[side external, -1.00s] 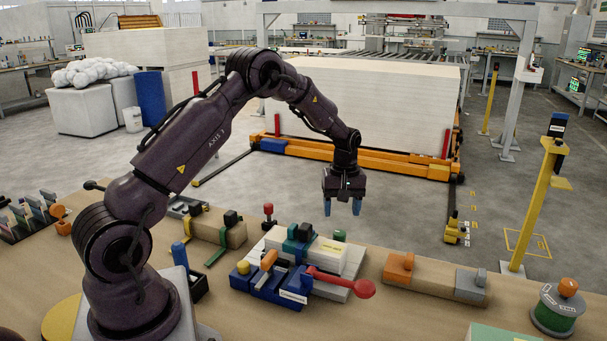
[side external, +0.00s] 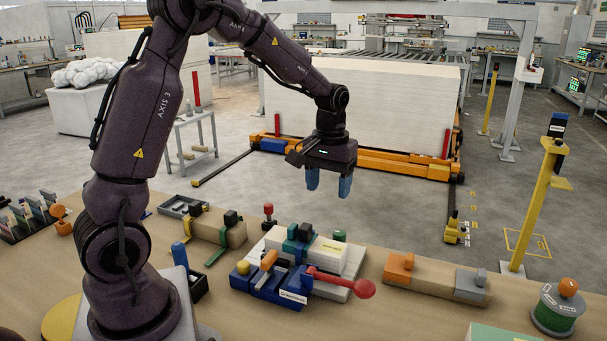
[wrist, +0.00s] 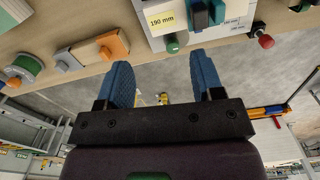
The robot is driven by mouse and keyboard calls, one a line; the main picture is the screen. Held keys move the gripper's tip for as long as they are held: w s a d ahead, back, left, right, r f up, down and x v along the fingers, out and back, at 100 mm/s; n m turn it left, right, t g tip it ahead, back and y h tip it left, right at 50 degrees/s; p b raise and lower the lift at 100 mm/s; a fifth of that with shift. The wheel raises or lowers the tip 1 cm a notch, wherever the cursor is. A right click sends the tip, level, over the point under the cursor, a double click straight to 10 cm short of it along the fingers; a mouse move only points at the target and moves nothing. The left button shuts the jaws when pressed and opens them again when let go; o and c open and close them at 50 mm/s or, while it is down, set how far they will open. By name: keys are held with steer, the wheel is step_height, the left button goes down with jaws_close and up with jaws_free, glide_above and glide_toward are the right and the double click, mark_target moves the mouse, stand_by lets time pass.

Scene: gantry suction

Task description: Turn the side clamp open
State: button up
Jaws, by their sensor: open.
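A blue fixture (side external: 268,287) with a white label sits at the front middle of the bench in the side view. A red lever with a round ball end (side external: 350,286) points right from it, and it carries an orange handle (side external: 268,261) and a yellow knob (side external: 243,267). Behind it is a white block (side external: 328,255) with a teal clamp (side external: 298,243) across it; the block also shows in the wrist view (wrist: 170,20). I cannot tell which part is called the side clamp. My gripper (side external: 328,184) is open and empty, in the air above and behind these parts.
A red knob (side external: 268,210) and a green knob (side external: 339,235) stand near the white block. A wooden block with an orange clamp (side external: 400,267) lies right, then a green spool (side external: 556,312). Left is another block with a green strap (side external: 218,245). Air around my gripper is clear.

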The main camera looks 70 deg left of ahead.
steer(key=s+d+r+m+t, duration=0.1)
steer(key=s+d+r+m, duration=0.3)
steer(key=s+d+r, duration=0.2)
steer(key=shift+s+d+r+t, duration=0.4)
steer(key=shift+s+d, duration=0.6)
steer(key=shift+s, duration=0.25)
steer(key=shift+m, duration=0.3)
steer(key=s+d+r+m+t, duration=0.3)
steer(key=s+d, duration=0.3)
steer(key=s, duration=0.2)
steer(key=shift+s+r+t, duration=0.4)
steer(key=shift+r, duration=0.4)
